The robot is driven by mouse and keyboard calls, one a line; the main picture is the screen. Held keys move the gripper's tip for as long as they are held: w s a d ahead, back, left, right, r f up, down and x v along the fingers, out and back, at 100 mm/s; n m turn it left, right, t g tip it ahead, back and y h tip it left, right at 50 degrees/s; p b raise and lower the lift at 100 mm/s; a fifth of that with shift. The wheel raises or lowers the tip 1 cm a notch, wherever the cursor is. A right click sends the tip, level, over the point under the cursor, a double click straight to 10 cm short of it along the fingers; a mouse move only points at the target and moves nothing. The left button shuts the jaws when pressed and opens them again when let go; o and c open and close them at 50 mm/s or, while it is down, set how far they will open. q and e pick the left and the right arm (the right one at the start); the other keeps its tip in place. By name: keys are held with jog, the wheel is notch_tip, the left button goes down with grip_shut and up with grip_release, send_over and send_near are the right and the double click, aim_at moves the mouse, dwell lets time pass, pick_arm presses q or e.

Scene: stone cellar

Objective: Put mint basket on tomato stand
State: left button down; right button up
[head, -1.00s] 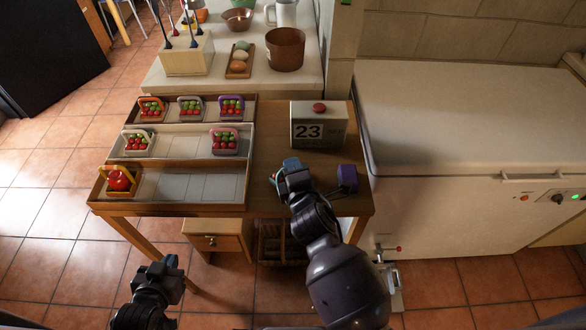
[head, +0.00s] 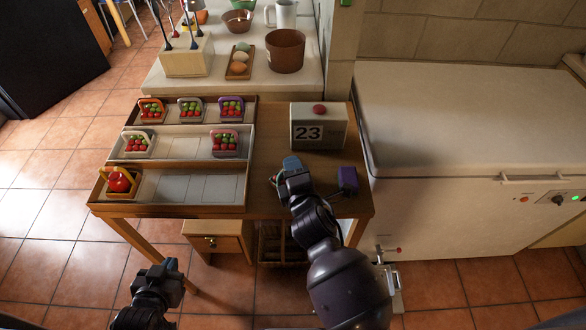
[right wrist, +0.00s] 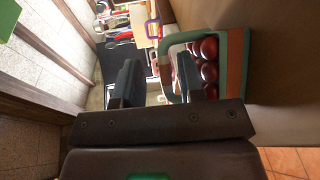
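The mint basket (right wrist: 168,55) has a green-teal handle and holds dark red round fruit. In the head view it is almost wholly hidden by my right gripper, at the table's front. My right gripper (right wrist: 160,82) is open, with its two fingers on either side of the handle bar and a gap showing. It also shows in the head view (head: 291,165). The tomato stand (head: 205,188) has three stepped tiers, with several baskets of red and green fruit on it. Its front tier holds a yellow-handled basket (head: 119,182) at the left. My left gripper (head: 168,271) hangs low before the table; its fingers are unclear.
A calendar box (head: 318,128) with a red button stands behind my right gripper. A purple block (head: 348,179) lies right of it. The middle tier has free room between its two baskets, and the front tier is bare at the right. A white chest freezer (head: 460,125) stands at the right.

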jog(key=v, duration=1.1)
jog(key=shift+s, duration=0.3)
jog(key=shift+d, duration=0.1)
jog(key=s+d+f+m+g+h, duration=0.1)
jog(key=s+d+f+m, duration=0.1)
jog(key=d+f+m, duration=0.2)
jog(key=s+d+f+m+g+h, duration=0.1)
jog(key=s+d+f+m, duration=0.2)
jog(key=d+m, duration=0.7)
jog(key=s+d+f+m+g+h, duration=0.1)
jog(key=d+f+m, duration=0.4)
jog(key=d, duration=0.5)
jog(key=shift+s+d+m+g+h, duration=0.25)
jog(key=shift+s+m+g+h, duration=0.2)
jog(key=shift+s+m, duration=0.55)
jog(key=shift+f, duration=0.1)
